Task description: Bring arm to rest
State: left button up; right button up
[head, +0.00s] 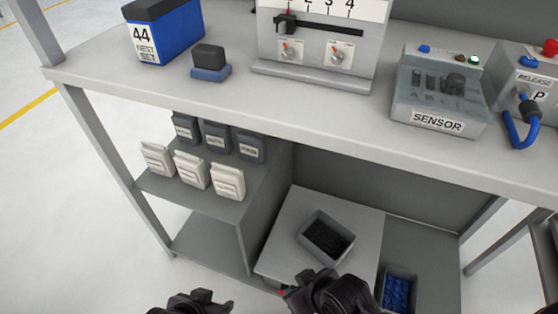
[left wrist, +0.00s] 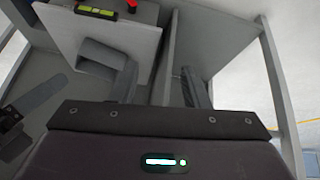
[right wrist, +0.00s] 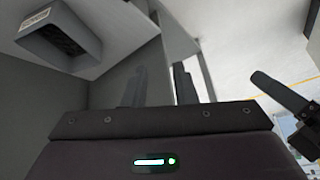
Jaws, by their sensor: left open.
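My left gripper (head: 195,302) shows at the bottom of the head view, left of centre, in front of the bench's lower shelf. In the left wrist view its two fingers (left wrist: 155,85) stand apart with nothing between them. My right gripper (head: 322,284) is at the bottom centre of the head view, in front of the pale panel under the bench. In the right wrist view its fingers (right wrist: 160,85) have a narrow empty gap between them. Neither gripper holds anything. The lower arm parts are cut off by the head view's edge.
The grey bench top (head: 190,88) carries a blue box (head: 180,38), a slider panel (head: 318,68) and a sensor box (head: 440,95). Below are several labelled blocks, a dark-filled bin (head: 325,237) on the pale panel (head: 285,225) and a blue-filled bin (head: 398,290).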

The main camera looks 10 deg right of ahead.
jog(key=shift+f, duration=0.1)
